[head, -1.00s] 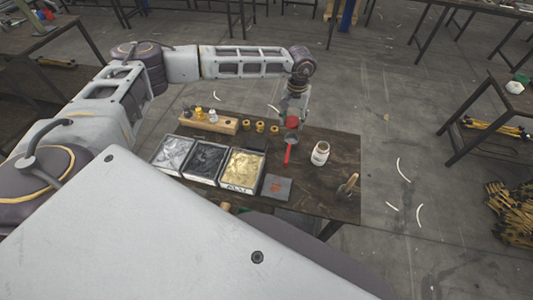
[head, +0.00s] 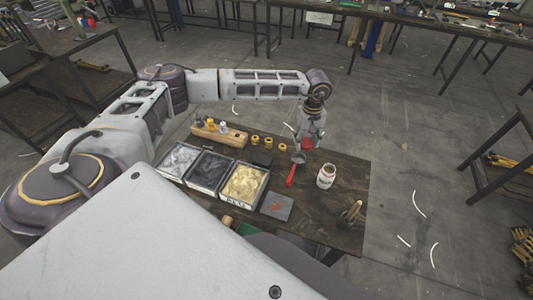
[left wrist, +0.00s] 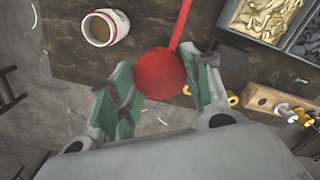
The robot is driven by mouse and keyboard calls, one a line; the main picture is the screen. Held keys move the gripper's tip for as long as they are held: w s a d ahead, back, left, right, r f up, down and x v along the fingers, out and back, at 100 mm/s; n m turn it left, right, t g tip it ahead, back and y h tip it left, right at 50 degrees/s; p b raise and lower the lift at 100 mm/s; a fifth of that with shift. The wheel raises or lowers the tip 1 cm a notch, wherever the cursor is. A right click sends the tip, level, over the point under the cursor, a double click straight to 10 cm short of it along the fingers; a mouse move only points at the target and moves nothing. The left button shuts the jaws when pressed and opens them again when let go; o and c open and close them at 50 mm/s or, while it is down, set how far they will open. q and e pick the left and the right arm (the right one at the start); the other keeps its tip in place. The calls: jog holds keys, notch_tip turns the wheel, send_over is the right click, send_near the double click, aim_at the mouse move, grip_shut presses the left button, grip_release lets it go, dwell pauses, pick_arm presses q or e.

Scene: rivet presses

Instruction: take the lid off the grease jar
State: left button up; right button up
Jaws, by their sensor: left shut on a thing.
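My left gripper (head: 310,138) is shut on the round red lid (left wrist: 160,73), near the table's far edge in the head view. The lid sits between the green-padded fingers in the left wrist view; its height over the table is unclear. The white grease jar (head: 326,177) stands upright on the table, apart from the lid and the gripper. In the left wrist view the jar (left wrist: 104,28) shows an open mouth with pale brown contents. My right gripper is not in view.
A ladle with a red handle (head: 291,176) lies close to the held lid. Three filled bins, including a gold one (head: 265,190), stand to the left. A wooden block (head: 220,134) with small fittings is behind them. A wooden-handled tool (head: 353,209) stands front right.

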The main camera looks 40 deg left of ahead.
pick_arm(q)
jog(key=n, duration=0.2)
jog(key=f+n+b, duration=0.1)
jog(key=n, duration=0.1)
jog(key=shift+a, duration=0.1)
jog(key=n, duration=0.3)
jog(key=shift+s+a+f+b, duration=0.15)
jog(key=shift+a+f+b, duration=0.05)
jog(key=shift+f+b, duration=0.15)
jog(key=n, duration=0.2)
jog(key=n+b, duration=0.1)
jog(key=n, duration=0.1)
jog(key=shift+a+f, duration=0.25)
jog(key=shift+f, duration=0.05)
jog(key=a+f+m+b, duration=0.2)
jog(key=m+b, duration=0.1)
jog(key=m, duration=0.9)
jog(key=s+a+f+m+b, duration=0.1)
jog(key=a+f+m+b, duration=0.1)
jog(key=m, duration=0.9)
jog(key=s+a+f+m+b, duration=0.1)
jog(key=a+f+m+b, duration=0.1)
jog(key=m, duration=1)
jog(key=shift+a+f+m+b, duration=0.35)
jog(key=shift+a+b, duration=0.4)
jog(key=shift+b, duration=0.3)
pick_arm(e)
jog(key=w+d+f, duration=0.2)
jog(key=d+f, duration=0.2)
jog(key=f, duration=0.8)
